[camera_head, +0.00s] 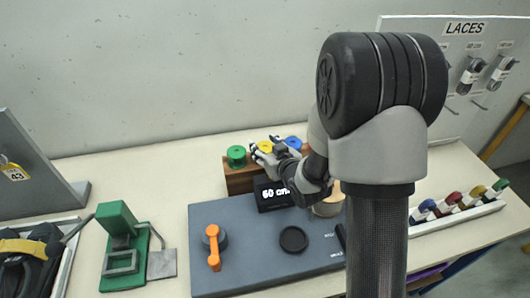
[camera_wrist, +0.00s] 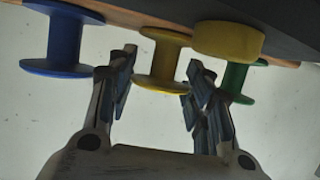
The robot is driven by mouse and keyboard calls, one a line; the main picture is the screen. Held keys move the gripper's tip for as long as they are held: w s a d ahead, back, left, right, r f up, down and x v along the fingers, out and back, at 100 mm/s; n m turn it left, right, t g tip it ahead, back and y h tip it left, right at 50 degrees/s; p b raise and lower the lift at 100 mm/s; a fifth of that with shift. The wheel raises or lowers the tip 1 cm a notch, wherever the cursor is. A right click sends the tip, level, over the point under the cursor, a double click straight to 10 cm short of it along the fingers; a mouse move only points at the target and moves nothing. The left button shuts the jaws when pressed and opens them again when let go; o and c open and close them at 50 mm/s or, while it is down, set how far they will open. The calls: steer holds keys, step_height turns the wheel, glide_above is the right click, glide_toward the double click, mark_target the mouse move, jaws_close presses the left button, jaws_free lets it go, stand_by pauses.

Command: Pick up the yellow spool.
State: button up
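The yellow spool (camera_head: 265,146) stands on a wooden block between a green spool and a blue spool. In the wrist view the yellow spool (camera_wrist: 161,62) sits between the fingertips of my gripper (camera_wrist: 160,72), with visible gaps at both sides. My gripper (camera_head: 268,151) is open and empty, close to the yellow spool in the head view and partly covering it. I cannot tell whether a finger touches it.
The green spool (camera_head: 236,156) and the blue spool (camera_head: 293,142) stand close on either side. A wooden block (camera_head: 240,182) carries the spools. A black display (camera_head: 270,196) reads "60 cm". A dark grey panel (camera_head: 222,273) with an orange lever (camera_head: 213,250) lies in front.

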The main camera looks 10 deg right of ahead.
steer(key=c, duration=0.5)
steer(key=shift+o, duration=0.2)
steer(key=shift+r, duration=0.15)
